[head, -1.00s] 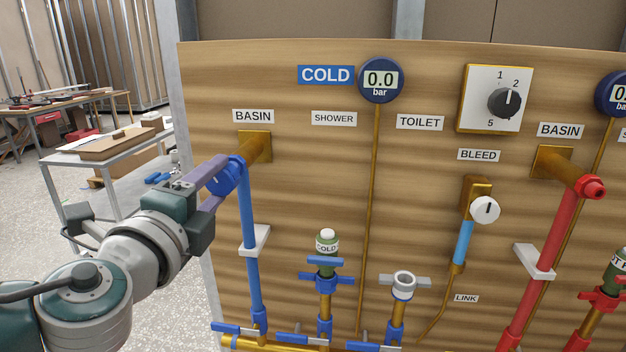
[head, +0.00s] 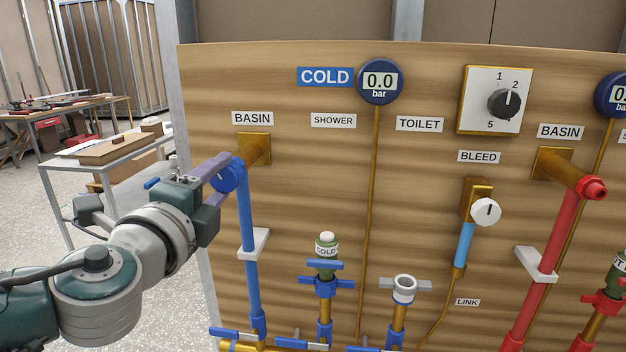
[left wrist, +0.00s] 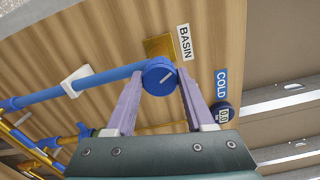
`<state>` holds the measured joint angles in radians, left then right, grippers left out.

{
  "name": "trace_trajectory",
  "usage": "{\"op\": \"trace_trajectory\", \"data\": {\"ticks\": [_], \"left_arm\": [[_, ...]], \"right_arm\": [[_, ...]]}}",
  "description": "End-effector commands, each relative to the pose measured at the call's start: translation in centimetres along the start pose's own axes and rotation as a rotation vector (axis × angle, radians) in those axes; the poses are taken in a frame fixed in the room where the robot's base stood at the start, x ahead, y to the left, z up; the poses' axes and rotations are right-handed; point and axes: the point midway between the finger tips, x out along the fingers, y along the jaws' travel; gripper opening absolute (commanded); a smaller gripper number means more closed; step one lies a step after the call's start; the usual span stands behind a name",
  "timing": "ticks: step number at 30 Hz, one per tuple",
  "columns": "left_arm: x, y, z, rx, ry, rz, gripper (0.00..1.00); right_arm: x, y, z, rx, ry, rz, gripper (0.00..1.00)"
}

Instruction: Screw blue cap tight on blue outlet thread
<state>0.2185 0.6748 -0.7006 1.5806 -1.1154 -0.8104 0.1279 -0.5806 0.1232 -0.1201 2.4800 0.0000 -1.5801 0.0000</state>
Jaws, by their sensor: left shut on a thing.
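The blue cap (head: 229,178) is at the basin outlet on the cold side, at the top of the blue pipe (head: 249,250). In the left wrist view the cap (left wrist: 159,77) shows its round face with a pale mark. My left gripper (head: 222,172) is shut on the cap, with one purple finger on each side of it. It also shows in the left wrist view (left wrist: 157,90). The outlet thread is hidden behind the cap, so I cannot tell how far the cap sits on it. My right gripper is not in view.
A brass wall fitting (head: 255,149) is behind the outlet under the BASIN label. The shower valve (head: 325,270) and toilet stub (head: 403,288) stand to the right. A red basin pipe (head: 548,255) is further right. Workbenches stand at the left.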

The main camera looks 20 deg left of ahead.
Motion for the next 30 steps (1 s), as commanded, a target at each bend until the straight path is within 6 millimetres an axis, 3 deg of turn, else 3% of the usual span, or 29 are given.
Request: {"op": "trace_trajectory", "data": {"ticks": [7,8,16,25,30], "left_arm": [[0.6,0.0,0.0,-0.001,0.000,-0.002,0.00],[0.6,-0.1,0.0,0.000,0.000,-0.002,0.56],[0.6,-0.1,0.0,0.000,0.000,-0.001,0.86],[0.5,0.0,0.0,0.000,0.001,0.000,0.88],[-1.2,0.2,-0.1,0.000,0.003,0.002,0.88]], "right_arm": [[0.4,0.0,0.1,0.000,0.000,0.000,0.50],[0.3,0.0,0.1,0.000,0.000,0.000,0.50],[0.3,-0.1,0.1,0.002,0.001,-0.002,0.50],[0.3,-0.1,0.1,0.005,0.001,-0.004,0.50],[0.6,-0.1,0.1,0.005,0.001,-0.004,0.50]]}}
